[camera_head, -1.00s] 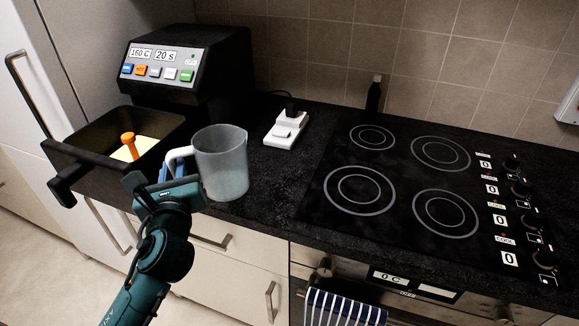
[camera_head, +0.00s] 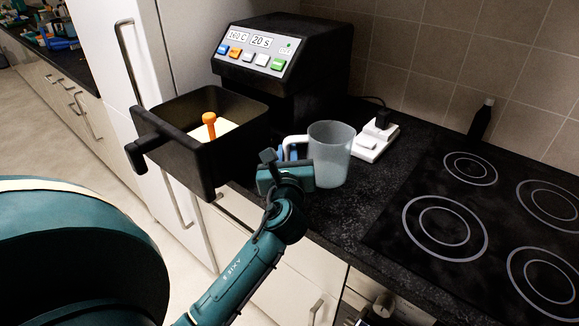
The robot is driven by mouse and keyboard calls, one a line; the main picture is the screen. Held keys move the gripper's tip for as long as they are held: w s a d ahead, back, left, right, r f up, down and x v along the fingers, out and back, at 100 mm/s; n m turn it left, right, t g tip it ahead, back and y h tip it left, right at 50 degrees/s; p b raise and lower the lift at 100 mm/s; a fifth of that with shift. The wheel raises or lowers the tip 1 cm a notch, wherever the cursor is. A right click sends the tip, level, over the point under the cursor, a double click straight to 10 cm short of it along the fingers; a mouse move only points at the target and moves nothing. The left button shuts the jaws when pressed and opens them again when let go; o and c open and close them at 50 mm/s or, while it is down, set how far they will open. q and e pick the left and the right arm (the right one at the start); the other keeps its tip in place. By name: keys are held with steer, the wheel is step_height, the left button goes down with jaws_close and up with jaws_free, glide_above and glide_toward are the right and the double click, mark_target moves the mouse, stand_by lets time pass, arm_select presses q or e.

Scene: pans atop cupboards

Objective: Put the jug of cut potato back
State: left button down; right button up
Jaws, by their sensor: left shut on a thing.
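The jug (camera_head: 332,151) is translucent grey with a white handle (camera_head: 291,141) on its left side. It stands upright at the dark counter's front edge, right of the fryer basket; whether its base touches the counter is hard to tell. My left gripper (camera_head: 289,158) is shut on the jug at its handle; the fingertips are partly hidden. The jug's contents cannot be seen. My right gripper is not in view.
The black fryer (camera_head: 285,70) has its basket (camera_head: 178,152) pulled out, with an orange-knobbed item (camera_head: 209,121) inside. A white socket block (camera_head: 375,140), the hob (camera_head: 480,215) and a dark bottle (camera_head: 481,119) are to the right. The wall stands behind.

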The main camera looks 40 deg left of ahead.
arm_select(q)
step_height(320, 180, down, 3)
steer(key=shift+r+b, duration=0.1)
steer(key=shift+b, duration=0.25)
steer(key=c, duration=1.4)
jaws_free()
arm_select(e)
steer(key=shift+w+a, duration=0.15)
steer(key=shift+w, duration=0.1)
